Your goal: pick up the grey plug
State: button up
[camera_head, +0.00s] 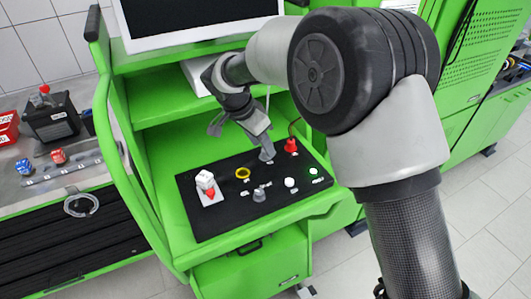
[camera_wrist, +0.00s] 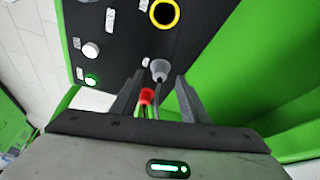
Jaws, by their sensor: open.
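The grey plug (camera_wrist: 159,70) stands on the black panel, between the yellow ring and the red plug. In the wrist view it appears between my two fingertips, near their ends. In the head view the grey plug (camera_head: 267,154) is partly covered by my fingers. My gripper (camera_wrist: 159,80) is open, with one finger to each side of the plug in the picture. In the head view my gripper (camera_head: 261,141) points down at the panel's back edge. I cannot tell whether the fingers touch the plug.
The red plug (camera_head: 291,146) stands close beside, low between my fingers in the wrist view (camera_wrist: 147,96). The panel (camera_head: 225,215) also carries a yellow ring (camera_head: 243,173), a grey knob (camera_head: 259,196), a white button (camera_head: 290,182) and a red-and-white switch (camera_head: 207,184). A monitor hangs above.

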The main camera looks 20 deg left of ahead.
jog(key=shift+x, duration=0.9)
jog(key=c, duration=1)
